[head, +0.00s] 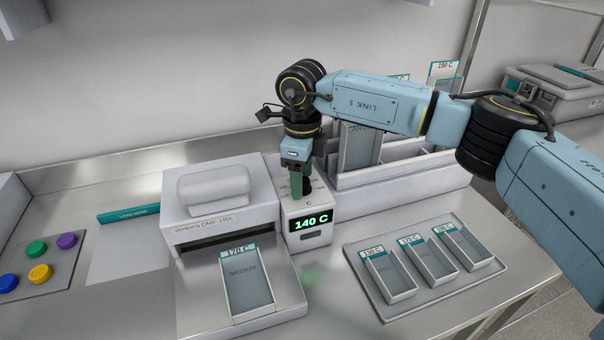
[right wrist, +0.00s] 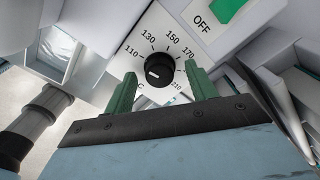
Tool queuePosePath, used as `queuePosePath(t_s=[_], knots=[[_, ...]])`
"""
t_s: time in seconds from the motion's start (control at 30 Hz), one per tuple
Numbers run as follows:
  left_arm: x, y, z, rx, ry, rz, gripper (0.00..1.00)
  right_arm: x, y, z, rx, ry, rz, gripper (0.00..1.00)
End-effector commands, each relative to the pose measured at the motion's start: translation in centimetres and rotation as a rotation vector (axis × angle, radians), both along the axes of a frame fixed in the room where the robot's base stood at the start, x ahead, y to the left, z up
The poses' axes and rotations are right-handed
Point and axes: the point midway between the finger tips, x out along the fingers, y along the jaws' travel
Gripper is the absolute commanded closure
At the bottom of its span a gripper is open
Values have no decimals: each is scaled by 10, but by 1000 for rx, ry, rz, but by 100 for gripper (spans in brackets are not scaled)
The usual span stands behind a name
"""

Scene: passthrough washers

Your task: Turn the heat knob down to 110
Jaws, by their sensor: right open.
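The heat knob (right wrist: 159,70) is a black dial on a white panel, with printed marks running from 110 to 210 around it. The control box display (head: 311,222) reads 140 C in green. My right gripper (head: 297,193) reaches down over the top of the control box and hides most of the knob in the head view. In the right wrist view, its green fingers (right wrist: 160,88) are open, one on each side of the knob, with a gap to it. My left gripper is in neither view.
A white press (head: 217,238) stands left of the control box, with a tray marked 170 C (head: 247,285) before it. A divided rack (head: 405,178) stands behind. A green OFF switch (right wrist: 228,8) is near the knob.

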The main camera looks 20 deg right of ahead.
Motion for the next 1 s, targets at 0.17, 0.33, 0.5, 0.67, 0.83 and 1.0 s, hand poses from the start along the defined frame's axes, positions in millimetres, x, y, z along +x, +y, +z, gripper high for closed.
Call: queuePosePath(t_s=[0.17,0.33,0.5,0.67,0.83,1.0], knots=[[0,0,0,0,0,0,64,1,0,15,1,-4,0,44],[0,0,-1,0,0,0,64,1,0,49,1,-6,0,44],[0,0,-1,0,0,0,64,0,1,88,1,-4,1,44],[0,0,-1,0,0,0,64,0,0,117,1,-3,-1,44],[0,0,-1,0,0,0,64,0,0,132,1,-1,0,44],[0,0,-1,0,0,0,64,0,0,134,0,0,0,44]])
